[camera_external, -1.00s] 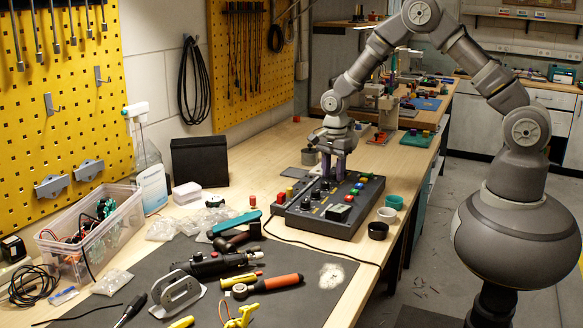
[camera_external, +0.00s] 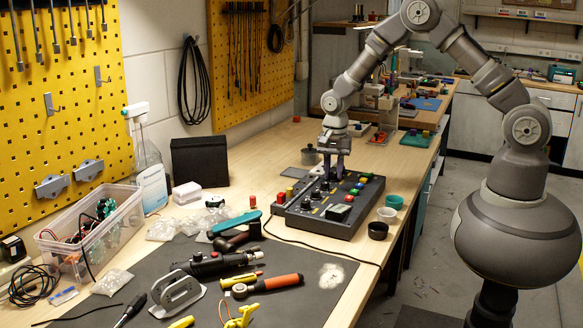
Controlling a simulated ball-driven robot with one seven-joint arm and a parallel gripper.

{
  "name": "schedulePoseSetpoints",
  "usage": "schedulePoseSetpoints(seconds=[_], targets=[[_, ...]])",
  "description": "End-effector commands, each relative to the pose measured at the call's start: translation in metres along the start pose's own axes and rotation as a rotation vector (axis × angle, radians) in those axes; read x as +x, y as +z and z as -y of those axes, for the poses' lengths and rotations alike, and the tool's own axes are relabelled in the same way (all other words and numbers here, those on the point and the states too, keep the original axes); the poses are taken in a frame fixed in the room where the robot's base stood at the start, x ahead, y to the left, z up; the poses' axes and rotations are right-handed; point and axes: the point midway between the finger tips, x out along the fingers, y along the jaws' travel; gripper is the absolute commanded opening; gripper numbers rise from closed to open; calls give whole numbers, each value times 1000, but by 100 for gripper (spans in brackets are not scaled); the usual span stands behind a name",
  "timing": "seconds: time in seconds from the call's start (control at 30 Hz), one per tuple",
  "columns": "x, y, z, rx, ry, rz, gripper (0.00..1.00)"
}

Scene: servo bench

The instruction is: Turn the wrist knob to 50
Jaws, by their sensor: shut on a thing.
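The dark control box (camera_external: 330,222) lies on the wooden bench, with several black knobs, coloured buttons and a small meter on its top. Other black knobs (camera_external: 315,195) sit on the panel just in front of the fingers.
Tools lie on the dark mat (camera_external: 300,300) in front. A cable runs from the box across the bench.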

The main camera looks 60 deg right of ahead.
Motion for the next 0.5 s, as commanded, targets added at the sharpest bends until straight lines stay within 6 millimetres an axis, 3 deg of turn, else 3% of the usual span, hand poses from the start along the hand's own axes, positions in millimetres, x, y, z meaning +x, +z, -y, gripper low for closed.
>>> schedulePoseSetpoints(seconds=[0.5], targets=[[-2,0,1,-488,-3,-1,0]])
